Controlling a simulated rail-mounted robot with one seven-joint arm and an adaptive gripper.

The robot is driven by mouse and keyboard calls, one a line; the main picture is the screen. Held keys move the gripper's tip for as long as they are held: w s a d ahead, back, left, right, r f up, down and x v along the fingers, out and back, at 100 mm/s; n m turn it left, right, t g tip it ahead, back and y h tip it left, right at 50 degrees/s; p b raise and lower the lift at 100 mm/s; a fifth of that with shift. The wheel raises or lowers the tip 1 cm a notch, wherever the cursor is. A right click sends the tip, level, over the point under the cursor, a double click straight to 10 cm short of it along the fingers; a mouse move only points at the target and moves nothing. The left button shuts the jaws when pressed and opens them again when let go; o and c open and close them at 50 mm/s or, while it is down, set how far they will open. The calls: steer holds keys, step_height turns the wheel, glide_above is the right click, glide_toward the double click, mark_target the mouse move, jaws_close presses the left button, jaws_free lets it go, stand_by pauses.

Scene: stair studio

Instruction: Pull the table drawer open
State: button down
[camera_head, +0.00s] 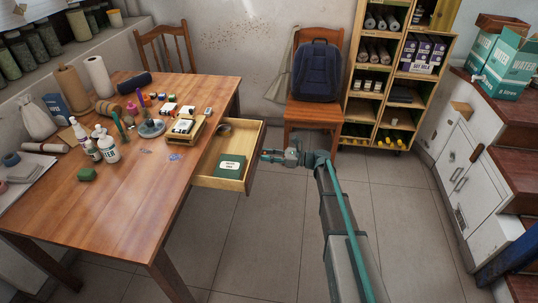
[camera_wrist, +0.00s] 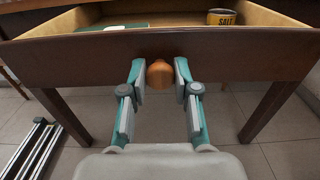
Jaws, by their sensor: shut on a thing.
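The table drawer (camera_head: 221,171) stands pulled well out from the right side of the wooden table (camera_head: 126,207). In the wrist view its dark front panel (camera_wrist: 230,55) spans the picture, with a round orange-brown wooden knob (camera_wrist: 160,75) at its middle. My gripper (camera_head: 266,156) is at the drawer front. In the wrist view my gripper (camera_wrist: 159,82) has one finger on each side of the knob and is shut on it. Inside the drawer lie a green labelled item (camera_head: 230,168) and, farther back, a tin marked salt (camera_wrist: 221,17).
The tabletop holds bottles, paper rolls and several small items. A chair with a blue backpack (camera_head: 317,70) and a wooden shelf (camera_head: 402,75) stand behind my arm. White cabinets (camera_head: 462,170) are at the right. The tiled floor (camera_head: 270,240) in front of the drawer is clear apart from my arm above it.

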steer(key=c, duration=0.9)
jaws_free()
steer(key=d, duration=0.4)
steer(key=s+d, duration=0.1)
steer(key=d, duration=0.3)
steer(key=s+d, duration=0.1)
steer(key=d, duration=0.2)
steer(key=shift+s+d, duration=0.1)
steer(key=shift+d, duration=0.3)
